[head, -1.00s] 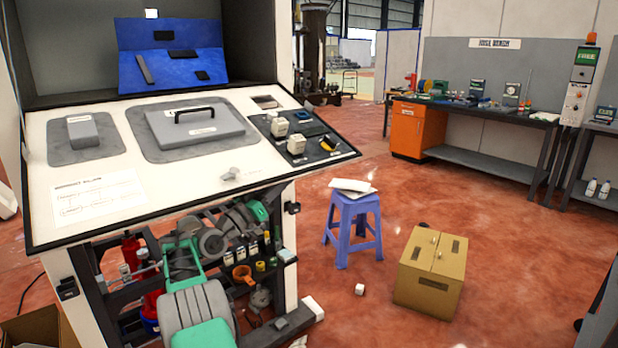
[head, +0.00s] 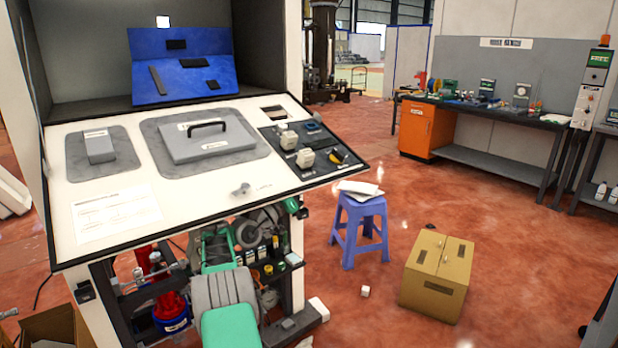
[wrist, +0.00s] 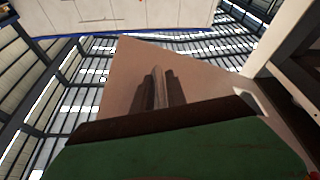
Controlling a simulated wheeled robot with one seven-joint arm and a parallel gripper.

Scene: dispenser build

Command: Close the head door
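The head door appears to be the white sloping panel (head: 215,203) with a black edge, lowered out from the open grey cabinet. A small latch knob (head: 241,189) sits near its front edge. The panel carries a grey lid with a black handle (head: 207,127), a grey block (head: 99,146) and small parts on a dark mat (head: 327,170). My green and grey arm is low under the panel's front edge. I cannot make out my gripper in the head view. In the wrist view, dark finger-like shapes of my gripper (wrist: 157,88) show against a brown surface; their opening is unclear.
A purple stool (head: 360,228) with papers and a cardboard box (head: 437,278) stand on the floor at right. An open carton (head: 50,328) is at lower left. A workbench (head: 490,115) is behind at right.

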